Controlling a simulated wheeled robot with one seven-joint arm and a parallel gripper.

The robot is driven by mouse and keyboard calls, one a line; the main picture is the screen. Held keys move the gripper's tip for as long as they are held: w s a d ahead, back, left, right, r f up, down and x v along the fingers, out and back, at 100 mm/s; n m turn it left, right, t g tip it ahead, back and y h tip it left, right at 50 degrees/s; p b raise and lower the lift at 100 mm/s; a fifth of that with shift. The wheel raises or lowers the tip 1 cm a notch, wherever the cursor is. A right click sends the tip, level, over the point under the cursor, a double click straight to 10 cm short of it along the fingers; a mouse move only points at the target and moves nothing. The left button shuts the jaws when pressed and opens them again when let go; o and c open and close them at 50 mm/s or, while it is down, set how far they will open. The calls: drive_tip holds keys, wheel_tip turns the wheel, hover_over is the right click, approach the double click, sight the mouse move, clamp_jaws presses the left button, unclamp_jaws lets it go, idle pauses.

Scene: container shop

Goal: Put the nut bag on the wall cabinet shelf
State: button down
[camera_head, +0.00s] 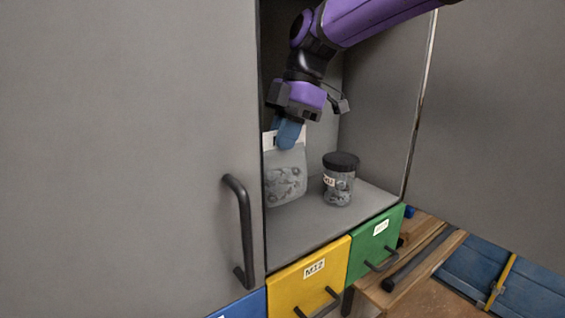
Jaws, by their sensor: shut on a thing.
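The nut bag (286,183) is a clear, greyish bag with a pale label strip at its top and nuts showing inside. It is upright inside the open wall cabinet, at the left of the shelf (305,226). My gripper (289,136) points down and its blue fingers are shut on the top of the bag. The bag's bottom is at or just above the shelf; I cannot tell if it touches. The bag's left edge is close to the cabinet's left door edge.
A dark-lidded jar (339,181) with a label stands on the shelf, right of the bag. A closed grey door (130,130) with a black handle (241,230) is at left. Yellow (290,285) and green (365,253) drawers are below. The shelf front is clear.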

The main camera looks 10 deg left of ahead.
sight(282, 163)
drive_tip(key=shift+f, duration=2.35)
drive_tip(key=shift+w+a+f, duration=0.1)
drive_tip(key=shift+a+f, duration=0.05)
drive_tip(key=shift+f, duration=0.25)
drive_tip(key=c, duration=1.2)
unclamp_jaws()
drive_tip(key=shift+v, duration=3.85)
